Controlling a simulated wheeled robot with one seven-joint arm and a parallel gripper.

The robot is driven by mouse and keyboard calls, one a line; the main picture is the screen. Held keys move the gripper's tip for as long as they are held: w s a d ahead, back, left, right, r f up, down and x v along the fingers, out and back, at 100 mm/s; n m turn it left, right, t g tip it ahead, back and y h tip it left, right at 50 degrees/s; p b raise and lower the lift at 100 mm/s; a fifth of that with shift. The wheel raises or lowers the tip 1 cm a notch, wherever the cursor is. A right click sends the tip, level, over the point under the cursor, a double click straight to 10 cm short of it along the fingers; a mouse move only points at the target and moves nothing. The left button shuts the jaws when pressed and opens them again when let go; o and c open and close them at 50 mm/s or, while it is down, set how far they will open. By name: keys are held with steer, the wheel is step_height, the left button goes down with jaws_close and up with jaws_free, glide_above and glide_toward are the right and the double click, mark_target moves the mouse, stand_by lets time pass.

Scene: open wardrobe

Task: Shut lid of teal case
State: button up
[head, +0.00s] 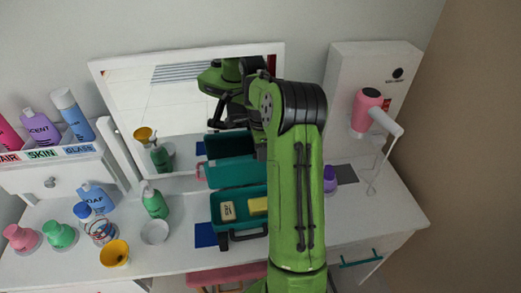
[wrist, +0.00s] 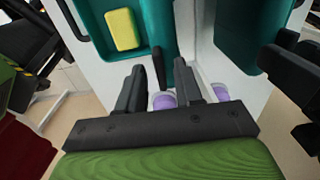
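The teal case (head: 238,222) stands open on the white table, in front of the mirror. Its base holds a beige soap bar (head: 228,211) and a yellow sponge (head: 258,206). Its lid (head: 233,173) is raised at the back, by the mirror. In the wrist view the case base (wrist: 92,15) with the yellow sponge (wrist: 121,29) is at upper left, and a teal strip of the lid (wrist: 182,75) is ahead of the fingers. My gripper (wrist: 160,78) is open with a gap between its fingers, close to the case's side. In the head view my arm hides it.
The mirror (head: 180,100) reflects the case and my arm. A purple bottle (head: 330,180) stands right of the case. A green pump bottle (head: 155,203), a white bowl (head: 155,232) and a yellow cup (head: 115,253) stand left. A pink hair dryer (head: 366,110) hangs at right.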

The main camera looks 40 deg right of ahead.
jaws_close()
stand_by(1.3)
